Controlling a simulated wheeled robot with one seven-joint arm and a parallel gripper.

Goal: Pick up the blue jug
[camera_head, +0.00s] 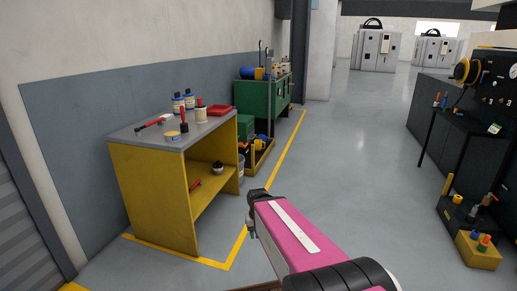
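No plainly jug-shaped blue thing stands out. Two small blue-and-white containers stand at the back of the grey-topped workbench, a left one (178,104) and a right one (189,99). A blue item (260,73) lies on the green cabinet farther back, beside a yellow one. All are too small to tell which is the jug. My pink arm reaches up from the bottom of the view. Its dark end, seemingly my gripper (254,204), is over the floor, right of the workbench and apart from it. Its fingers cannot be made out clearly.
The yellow workbench (152,196) also holds a red-handled tool (153,124), a cream pot (201,115) and a red box (220,110). The green cabinet (255,101) stands behind it. A black bench (465,122) is at right. The grey floor (350,150) between is clear.

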